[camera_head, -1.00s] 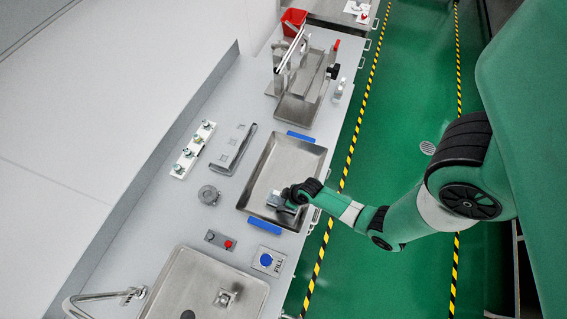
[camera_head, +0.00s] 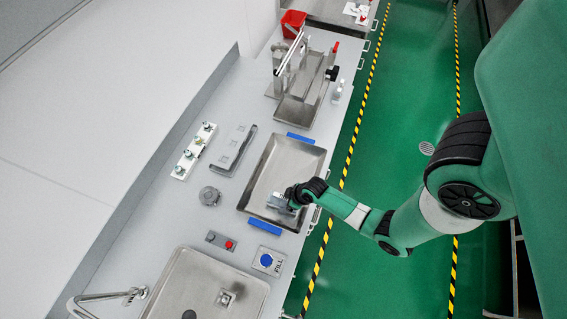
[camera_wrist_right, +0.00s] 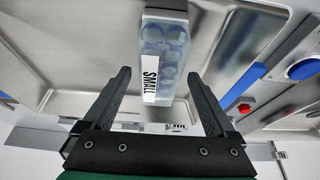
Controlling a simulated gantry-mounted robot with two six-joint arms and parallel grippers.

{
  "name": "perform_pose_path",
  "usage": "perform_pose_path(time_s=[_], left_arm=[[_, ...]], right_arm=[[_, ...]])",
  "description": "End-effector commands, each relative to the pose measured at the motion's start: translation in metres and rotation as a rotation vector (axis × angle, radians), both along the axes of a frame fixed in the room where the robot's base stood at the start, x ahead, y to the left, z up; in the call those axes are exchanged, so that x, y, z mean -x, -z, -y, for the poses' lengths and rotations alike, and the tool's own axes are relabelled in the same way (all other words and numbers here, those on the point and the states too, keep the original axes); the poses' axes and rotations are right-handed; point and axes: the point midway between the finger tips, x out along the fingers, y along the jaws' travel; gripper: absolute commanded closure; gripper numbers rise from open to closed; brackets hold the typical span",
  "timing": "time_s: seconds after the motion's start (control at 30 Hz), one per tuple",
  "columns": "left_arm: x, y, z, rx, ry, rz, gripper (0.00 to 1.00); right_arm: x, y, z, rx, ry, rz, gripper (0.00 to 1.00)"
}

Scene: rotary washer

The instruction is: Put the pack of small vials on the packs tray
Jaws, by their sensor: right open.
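The pack of small vials (camera_wrist_right: 172,62) is a clear box of round blue-tinted vials with a white label reading SMALL. It lies in the steel tray with blue handles (camera_head: 262,183), near the tray's lower right end. In the head view the pack (camera_head: 279,204) shows just left of my right gripper (camera_head: 291,199), whose fingers are partly hidden by its wrist. In the right wrist view my right gripper (camera_wrist_right: 160,74) is open, with one black finger on each side of the pack and a gap to it. My left gripper is not in view.
A sink (camera_head: 205,290) and a blue FILL button (camera_head: 266,260) are below the tray. A white rack (camera_head: 194,150) and a grey holder (camera_head: 233,147) stand to its left. A steel apparatus (camera_head: 303,85) and a red bin (camera_head: 293,20) are at the top.

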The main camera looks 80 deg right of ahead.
Motion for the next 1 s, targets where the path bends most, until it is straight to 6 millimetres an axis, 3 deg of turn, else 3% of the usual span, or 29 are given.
perform_pose_path(time_s=[0.03,0.1,0.33,0.87,0.93,1.0], left_arm=[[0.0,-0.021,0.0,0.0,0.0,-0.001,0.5],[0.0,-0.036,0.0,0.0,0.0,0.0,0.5],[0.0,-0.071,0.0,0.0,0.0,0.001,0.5],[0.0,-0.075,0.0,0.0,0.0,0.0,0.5],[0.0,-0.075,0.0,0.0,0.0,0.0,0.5],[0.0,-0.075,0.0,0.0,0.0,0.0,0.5]], right_arm=[[0.006,-0.023,-0.001,0.0,0.002,-0.001,0.09],[0.013,-0.042,-0.003,0.0,0.003,0.0,0.09],[0.029,-0.078,-0.006,-0.001,0.002,0.0,0.09],[0.033,-0.082,-0.007,0.0,0.001,0.001,0.09],[0.027,-0.086,-0.004,0.008,-0.001,0.013,0.09],[0.007,-0.099,0.006,0.034,-0.009,0.052,0.09]])
